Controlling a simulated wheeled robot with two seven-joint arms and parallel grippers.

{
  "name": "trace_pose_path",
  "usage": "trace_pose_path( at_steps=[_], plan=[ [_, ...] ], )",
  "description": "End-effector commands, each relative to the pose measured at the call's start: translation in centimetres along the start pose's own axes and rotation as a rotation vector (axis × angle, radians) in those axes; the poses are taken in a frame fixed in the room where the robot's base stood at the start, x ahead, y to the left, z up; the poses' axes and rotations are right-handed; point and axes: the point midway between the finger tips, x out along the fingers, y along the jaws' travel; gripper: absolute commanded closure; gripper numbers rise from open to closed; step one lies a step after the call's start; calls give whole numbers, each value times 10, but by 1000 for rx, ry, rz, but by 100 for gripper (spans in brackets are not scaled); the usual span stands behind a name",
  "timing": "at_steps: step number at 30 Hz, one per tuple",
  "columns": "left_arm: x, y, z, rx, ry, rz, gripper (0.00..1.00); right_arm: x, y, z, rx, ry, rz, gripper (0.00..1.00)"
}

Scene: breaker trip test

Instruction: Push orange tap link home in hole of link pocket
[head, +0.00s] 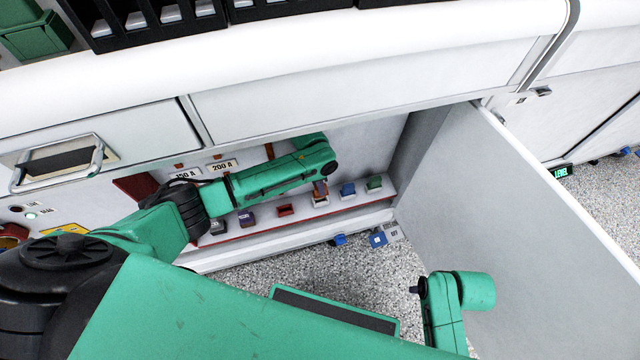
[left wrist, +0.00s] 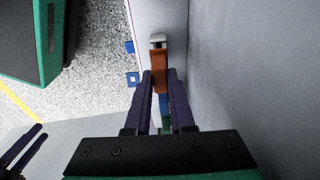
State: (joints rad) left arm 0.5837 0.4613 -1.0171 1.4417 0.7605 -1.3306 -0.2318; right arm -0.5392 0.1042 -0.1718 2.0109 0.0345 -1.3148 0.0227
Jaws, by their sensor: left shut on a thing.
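My left gripper (left wrist: 162,76) reaches down to the pocket row inside the open cabinet. Its two purple fingers are shut on the orange tap link (left wrist: 159,82), which lies between their tips. A grey-white piece (left wrist: 158,41) shows just beyond the link. In the head view the left gripper (head: 320,184) is small, over a pale pocket (head: 321,202) between the red and blue ones; the link is mostly hidden there. I cannot tell how deep the link sits in its hole. My right gripper's purple fingers (left wrist: 42,130) show at the lower left of the wrist view, apart and empty.
A blue block (head: 348,190) and a green block (head: 374,184) stand right of the gripper; red (head: 286,210) and purple (head: 246,218) ones stand left. The open door (head: 520,200) bounds the right side. Blue pieces (head: 378,239) lie on the speckled floor.

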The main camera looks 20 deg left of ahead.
Motion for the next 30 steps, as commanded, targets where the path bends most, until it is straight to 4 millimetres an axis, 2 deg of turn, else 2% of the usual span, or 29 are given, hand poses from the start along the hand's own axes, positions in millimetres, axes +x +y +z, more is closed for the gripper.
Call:
trace_pose_path(
  at_steps=[8, 30],
  plan=[
    [-1, 0, 0, -1, 0, 0, 100, -8, 0, -1, 0, 0, 0, 50],
    [12, 0, 2, 0, 0, 0, 100, 0, 0, 0, 0, 0, 0, 50]
  ],
)
